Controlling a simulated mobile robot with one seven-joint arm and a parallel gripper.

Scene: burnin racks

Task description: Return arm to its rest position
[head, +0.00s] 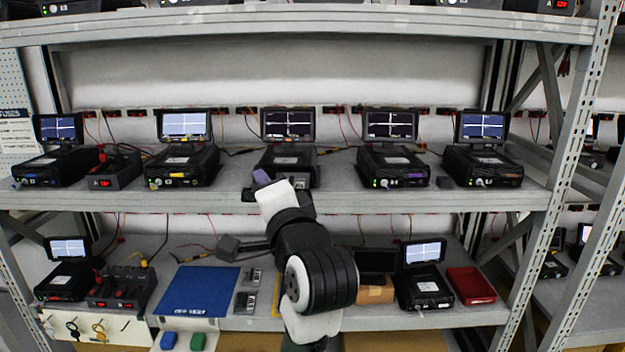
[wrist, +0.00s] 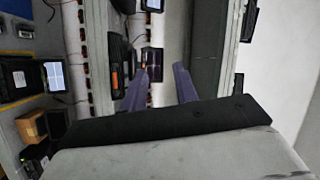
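My arm reaches up from the bottom of the head view, bent in front of the shelving. My gripper (head: 262,178) is at the edge of the middle shelf, in front of the centre black test unit (head: 287,160), and partly covers it. Only one purple finger shows clearly there. In the wrist view my gripper (wrist: 161,68) has two purple fingers standing apart with a clear gap. Nothing is held between them. A unit with a dark screen shows beyond the gap.
The middle shelf (head: 370,202) carries several black units with small screens. The lower shelf holds a blue mat (head: 198,290), a red tray (head: 470,285), and a cardboard box (head: 374,294) close to my arm. A metal upright (head: 570,150) stands at the right.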

